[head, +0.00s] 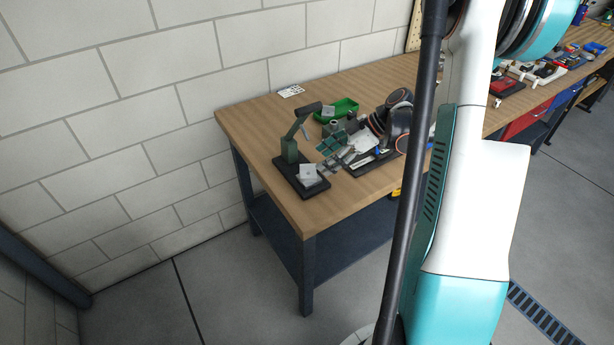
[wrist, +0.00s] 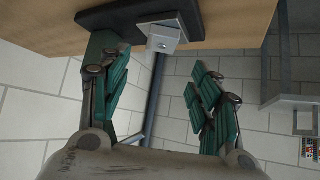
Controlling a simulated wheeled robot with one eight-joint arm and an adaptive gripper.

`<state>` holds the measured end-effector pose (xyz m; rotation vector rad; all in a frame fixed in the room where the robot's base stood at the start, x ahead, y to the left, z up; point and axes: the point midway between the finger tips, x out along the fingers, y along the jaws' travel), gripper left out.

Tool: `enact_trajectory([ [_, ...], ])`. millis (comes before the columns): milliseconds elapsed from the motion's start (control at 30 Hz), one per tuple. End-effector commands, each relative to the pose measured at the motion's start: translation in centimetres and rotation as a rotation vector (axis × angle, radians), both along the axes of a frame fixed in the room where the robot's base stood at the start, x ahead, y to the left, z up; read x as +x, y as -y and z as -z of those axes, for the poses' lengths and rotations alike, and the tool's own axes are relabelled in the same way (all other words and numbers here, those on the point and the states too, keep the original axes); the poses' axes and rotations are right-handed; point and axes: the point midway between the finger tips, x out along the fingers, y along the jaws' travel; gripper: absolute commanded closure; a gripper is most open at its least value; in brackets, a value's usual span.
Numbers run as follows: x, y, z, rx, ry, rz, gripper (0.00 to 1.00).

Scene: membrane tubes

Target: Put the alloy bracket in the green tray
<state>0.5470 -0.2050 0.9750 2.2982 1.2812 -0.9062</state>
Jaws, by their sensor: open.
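A light grey metal block, which looks like the alloy bracket (head: 308,173), sits on the black base of a dark green press-like stand (head: 289,150) near the bench's left end. It also shows at the top of the wrist view (wrist: 164,38), with a small dark hole. The green tray (head: 350,106) stands farther back on the bench, with a small grey piece at its left end. My gripper (head: 332,151) is open, its green-padded fingers right of the stand. In the wrist view my gripper (wrist: 158,82) is empty, and the block lies beyond the fingertips, apart from them.
The stand's column and head rise beside the block. A white card (head: 291,91) lies by the wall. A dark base with metal parts (head: 372,163) lies under my wrist. The wooden bench top (head: 250,121) is clear at its left corner. Another bench (head: 582,45) stands at the right.

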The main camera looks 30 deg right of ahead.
Motion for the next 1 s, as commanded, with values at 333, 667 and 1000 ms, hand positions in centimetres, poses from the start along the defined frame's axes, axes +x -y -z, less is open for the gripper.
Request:
enact_trajectory([
  [333,0.9,-1.4,1.8,0.0,0.001,-0.001,0.42],
  [667,2.3,-3.7,4.5,0.001,0.001,0.0,0.42],
  [1000,2.3,-3.7,4.4,0.001,0.0,0.001,0.76],
])
